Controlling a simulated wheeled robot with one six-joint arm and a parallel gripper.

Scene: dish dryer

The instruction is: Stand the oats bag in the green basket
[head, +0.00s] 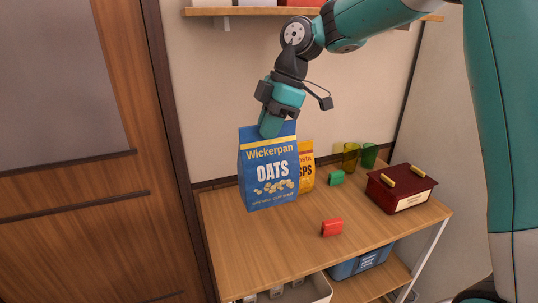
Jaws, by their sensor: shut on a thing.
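The oats bag (262,192) is blue with a yellow band and white "OATS" lettering. It hangs upright from my gripper (270,130) at the left end of the wooden table, and looks raised above the tabletop. My gripper is shut on the bag's top edge from above; the fingertips are partly hidden. No green basket can be made out. On the lower shelf a blue bin (362,262) and a pale open bin (315,290) show in part.
An orange bag (307,168) stands behind the oats bag. A wall shelf (250,11) is above. The table's front left is clear.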

